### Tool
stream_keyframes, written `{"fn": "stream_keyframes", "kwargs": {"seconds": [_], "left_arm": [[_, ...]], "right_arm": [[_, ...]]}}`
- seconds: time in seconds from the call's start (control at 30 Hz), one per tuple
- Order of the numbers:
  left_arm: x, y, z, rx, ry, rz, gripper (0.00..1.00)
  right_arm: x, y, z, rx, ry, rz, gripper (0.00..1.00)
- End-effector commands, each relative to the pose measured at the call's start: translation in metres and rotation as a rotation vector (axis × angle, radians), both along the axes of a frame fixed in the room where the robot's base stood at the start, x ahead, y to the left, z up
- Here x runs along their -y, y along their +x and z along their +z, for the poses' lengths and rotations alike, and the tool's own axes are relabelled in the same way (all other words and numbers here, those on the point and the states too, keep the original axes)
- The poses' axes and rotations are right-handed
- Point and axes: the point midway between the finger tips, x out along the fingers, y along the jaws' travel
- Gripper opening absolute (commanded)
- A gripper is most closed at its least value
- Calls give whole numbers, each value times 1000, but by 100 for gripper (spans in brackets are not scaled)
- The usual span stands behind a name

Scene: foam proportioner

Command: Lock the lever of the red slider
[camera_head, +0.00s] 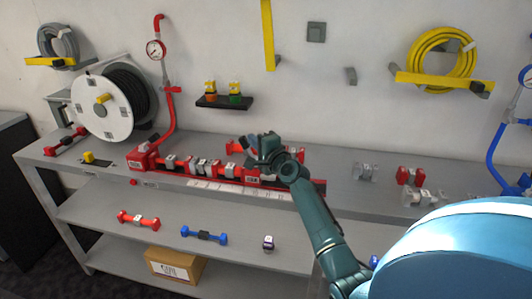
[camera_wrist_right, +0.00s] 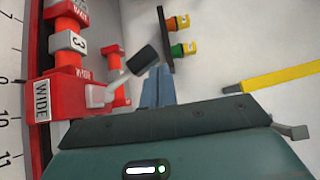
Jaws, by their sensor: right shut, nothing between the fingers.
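The red slider (camera_wrist_right: 45,100) labelled "WIDE" sits on a red rail at the left of the right wrist view. Its lever has a light grey arm (camera_wrist_right: 104,93) and a dark grip (camera_wrist_right: 141,60) that sticks out towards the upper right. My right gripper (camera_wrist_right: 158,72) is shut and empty, its fingertips just beside the dark grip; I cannot tell whether they touch it. In the head view my right gripper (camera_head: 262,146) is over the right part of the red rail assembly and hides much of the slider and lever there. My left gripper is not in view.
A number scale (camera_head: 240,190) runs along the rail's front. A small black shelf (camera_head: 222,102) with two valves is on the wall. A hose reel (camera_head: 103,103) stands left. Red and grey fittings (camera_head: 411,176) stand right on the grey bench (camera_head: 340,190).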

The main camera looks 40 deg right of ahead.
Motion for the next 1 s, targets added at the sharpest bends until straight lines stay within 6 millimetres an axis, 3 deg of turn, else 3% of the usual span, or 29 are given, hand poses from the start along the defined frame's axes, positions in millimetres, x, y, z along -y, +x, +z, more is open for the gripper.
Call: {"fn": "stream_keyframes", "kwargs": {"seconds": [0.5,1.0], "left_arm": [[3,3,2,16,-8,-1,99],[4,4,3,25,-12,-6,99]], "right_arm": [[-14,24,-5,3,1,2,0],[-19,30,-8,2,1,2,0]]}}
